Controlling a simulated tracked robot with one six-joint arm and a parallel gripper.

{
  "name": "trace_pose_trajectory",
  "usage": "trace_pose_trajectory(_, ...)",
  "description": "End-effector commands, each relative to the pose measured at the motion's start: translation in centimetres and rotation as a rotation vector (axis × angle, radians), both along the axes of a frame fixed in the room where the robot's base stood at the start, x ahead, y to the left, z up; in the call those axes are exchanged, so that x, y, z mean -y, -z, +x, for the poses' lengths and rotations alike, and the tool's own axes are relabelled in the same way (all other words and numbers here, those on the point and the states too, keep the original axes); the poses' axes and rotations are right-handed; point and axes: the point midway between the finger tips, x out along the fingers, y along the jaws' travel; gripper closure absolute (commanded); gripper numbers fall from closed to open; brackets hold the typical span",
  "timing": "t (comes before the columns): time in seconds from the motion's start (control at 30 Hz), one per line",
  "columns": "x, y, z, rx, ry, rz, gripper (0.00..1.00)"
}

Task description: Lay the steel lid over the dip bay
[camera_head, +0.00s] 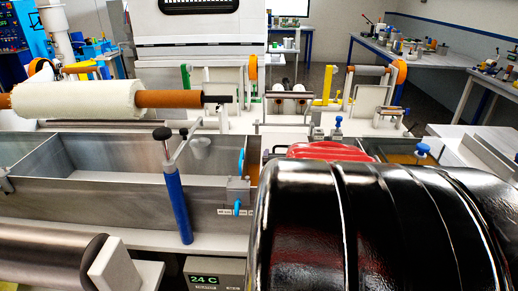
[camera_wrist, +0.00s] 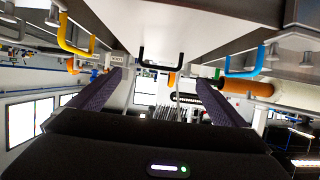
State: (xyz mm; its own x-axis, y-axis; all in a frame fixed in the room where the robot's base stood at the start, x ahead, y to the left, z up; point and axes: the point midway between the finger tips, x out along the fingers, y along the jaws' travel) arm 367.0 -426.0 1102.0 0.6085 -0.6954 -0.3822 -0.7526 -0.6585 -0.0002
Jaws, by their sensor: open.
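In the wrist view my gripper (camera_wrist: 160,80) is open, its two dark purple fingers spread with nothing between them. A black U-shaped handle (camera_wrist: 160,66) lies ahead between the finger directions, apart from them. It joins a pale flat surface (camera_wrist: 165,18) at the top; I cannot tell for sure if this is the steel lid. In the head view the steel bath (camera_head: 100,205) stands at left with open compartments. Which one is the dip bay is unclear. My black arm hides the bath's right part, and my gripper does not show there.
A yellow handle (camera_wrist: 72,42) and a blue handle (camera_wrist: 243,68) flank the black one. A blue post (camera_head: 178,205) stands before the bath. A white roll on an orange tube (camera_head: 168,99) lies above its back edge. A 24 C display (camera_head: 205,279) sits below.

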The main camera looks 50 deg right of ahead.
Motion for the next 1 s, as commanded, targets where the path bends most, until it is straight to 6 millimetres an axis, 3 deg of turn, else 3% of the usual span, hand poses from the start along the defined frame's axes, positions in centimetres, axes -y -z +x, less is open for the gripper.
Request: trace_pose_trajectory(1.0,-0.71,-0.26,-0.41,-0.002,-0.003,0.001,0.04)
